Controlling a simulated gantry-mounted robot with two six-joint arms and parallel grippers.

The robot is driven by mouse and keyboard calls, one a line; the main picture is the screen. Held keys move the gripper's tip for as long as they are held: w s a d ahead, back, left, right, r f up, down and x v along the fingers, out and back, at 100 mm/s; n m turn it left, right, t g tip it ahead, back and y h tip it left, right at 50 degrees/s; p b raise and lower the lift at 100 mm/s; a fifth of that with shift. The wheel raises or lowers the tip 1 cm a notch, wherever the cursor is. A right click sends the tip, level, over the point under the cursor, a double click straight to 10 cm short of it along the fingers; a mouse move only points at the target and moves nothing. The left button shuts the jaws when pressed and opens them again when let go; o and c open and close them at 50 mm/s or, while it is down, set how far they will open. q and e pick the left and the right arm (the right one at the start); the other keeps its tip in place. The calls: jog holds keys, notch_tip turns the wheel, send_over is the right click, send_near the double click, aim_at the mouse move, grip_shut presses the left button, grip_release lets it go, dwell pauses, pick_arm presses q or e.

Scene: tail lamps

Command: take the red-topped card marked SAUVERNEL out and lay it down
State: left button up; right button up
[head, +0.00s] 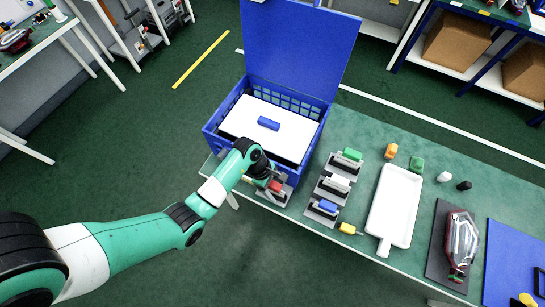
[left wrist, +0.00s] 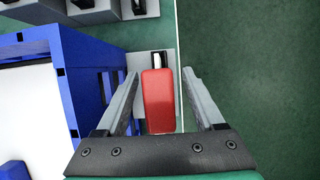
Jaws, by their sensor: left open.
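The red-topped card (head: 276,187) stands in a grey holder by the near corner of the blue crate. In the left wrist view its red top (left wrist: 158,103) lies between the two fingers of my left gripper (left wrist: 160,75). The gripper is open, with a gap visible on each side of the red top. In the head view my left gripper (head: 269,180) partly covers the card. No SAUVERNEL lettering can be read. My right gripper is not in view.
The blue crate (head: 213,134) with its raised lid (head: 300,45) stands close beside the card. Other holders carry green (head: 352,154), white (head: 340,182) and blue (head: 327,207) tops. A white tray (head: 395,205) lies to their right. A lamp (head: 459,245) rests on a dark mat.

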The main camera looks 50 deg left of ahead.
pick_arm(q)
grip_shut()
dwell(0.7)
